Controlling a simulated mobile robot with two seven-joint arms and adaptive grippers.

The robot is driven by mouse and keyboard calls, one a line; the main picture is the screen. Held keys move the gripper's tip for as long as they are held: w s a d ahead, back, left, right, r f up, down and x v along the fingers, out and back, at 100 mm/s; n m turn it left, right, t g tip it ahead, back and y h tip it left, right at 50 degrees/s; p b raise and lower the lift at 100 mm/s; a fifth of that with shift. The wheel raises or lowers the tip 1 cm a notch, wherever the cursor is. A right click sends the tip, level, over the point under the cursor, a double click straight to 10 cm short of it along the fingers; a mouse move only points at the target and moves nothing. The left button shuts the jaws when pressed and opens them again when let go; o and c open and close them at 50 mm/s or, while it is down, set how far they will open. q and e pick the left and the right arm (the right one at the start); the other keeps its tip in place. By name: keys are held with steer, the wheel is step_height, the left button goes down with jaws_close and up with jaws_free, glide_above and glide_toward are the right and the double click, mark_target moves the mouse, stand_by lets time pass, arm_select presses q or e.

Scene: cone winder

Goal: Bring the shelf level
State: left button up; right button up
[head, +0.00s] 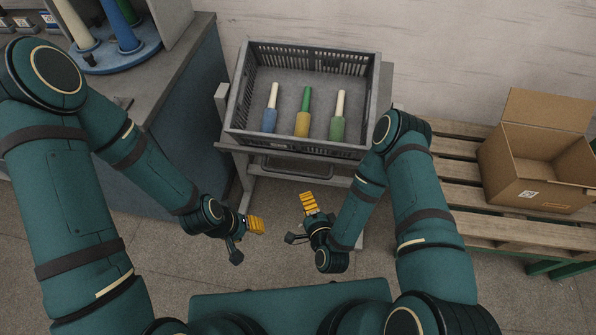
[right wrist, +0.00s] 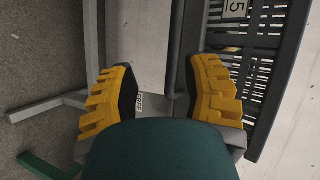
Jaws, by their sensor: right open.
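The grey shelf (head: 235,149) is on a metal stand under a dark crate (head: 297,146). The crate covers most of the shelf, and its tilt is hard to judge. A bar handle (head: 297,173) shows below the shelf's front edge. My right gripper (head: 309,203) is open and empty, in front of and below the handle. In the right wrist view its yellow fingers (right wrist: 162,95) are wide apart, with grey stand parts and a small label (right wrist: 139,102) beyond them. My left gripper (head: 256,225) is left of it, in front of the stand; only one yellow pad shows clearly.
A wooden pallet (head: 470,229) with an open cardboard box (head: 530,188) is at right. A workbench (head: 165,75) with a blue turntable (head: 117,54) stands at left. Floor between my grippers is clear.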

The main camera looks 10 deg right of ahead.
mark_target(299, 175)
steer(key=w+m, duration=0.1)
steer(key=w, duration=0.3)
steer(key=w+a+f+t+b, duration=0.1)
steer(key=w, duration=0.3)
steer(key=w+m+t+b, duration=0.1)
steer(key=w, duration=0.3)
steer(key=shift+w+a+f+m+h, duration=0.2)
steer(key=shift+a+f+m+h, duration=0.1)
steer(key=shift+a+h, duration=0.1)
